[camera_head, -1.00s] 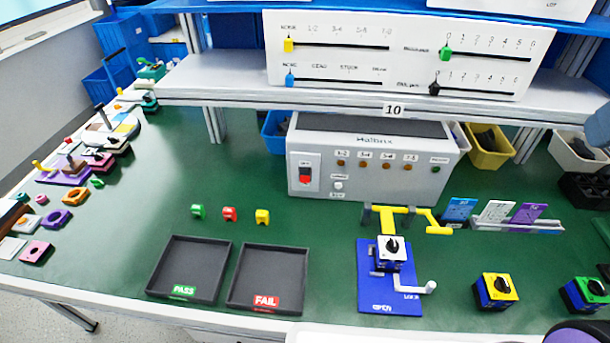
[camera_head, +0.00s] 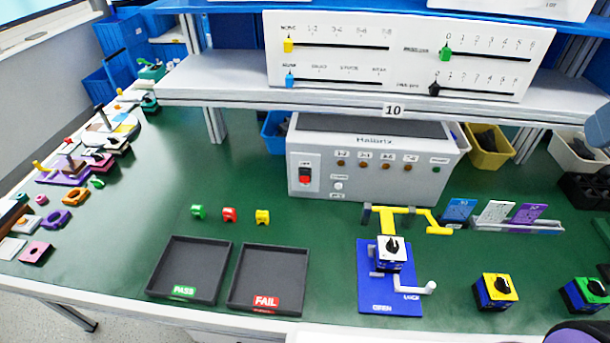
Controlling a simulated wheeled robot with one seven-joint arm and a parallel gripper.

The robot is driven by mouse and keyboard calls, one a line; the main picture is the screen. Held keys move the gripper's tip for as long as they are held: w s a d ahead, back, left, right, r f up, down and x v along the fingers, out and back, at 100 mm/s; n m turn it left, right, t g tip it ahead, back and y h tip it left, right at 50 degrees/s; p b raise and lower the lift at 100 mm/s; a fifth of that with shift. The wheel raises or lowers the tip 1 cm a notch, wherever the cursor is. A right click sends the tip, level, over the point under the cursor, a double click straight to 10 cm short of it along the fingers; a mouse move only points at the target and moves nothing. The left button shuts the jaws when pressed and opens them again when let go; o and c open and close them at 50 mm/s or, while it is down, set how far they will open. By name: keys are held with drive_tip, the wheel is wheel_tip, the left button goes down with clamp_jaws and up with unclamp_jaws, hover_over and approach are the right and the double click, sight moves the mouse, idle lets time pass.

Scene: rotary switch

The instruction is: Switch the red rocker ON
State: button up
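The red rocker (camera_head: 305,175) sits in a white-framed panel at the left of the front of a grey box (camera_head: 420,185) labelled like "Hallonix". The rocker has a dark upper part and a red lower part; its small lettering is too blurred to read. A row of small orange-brown lamps and one green lamp lie to its right, and a white round button (camera_head: 338,186) is below right. Nothing covers the rocker. My gripper is not in view.
Black PASS (camera_head: 215,244) and FAIL (camera_head: 293,250) trays lie in front of the box, with small coloured clips behind them. A blue fixture (camera_head: 368,296) with a switch stands to the right. A shelf (camera_head: 235,82) overhangs behind. Green table is clear before the rocker.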

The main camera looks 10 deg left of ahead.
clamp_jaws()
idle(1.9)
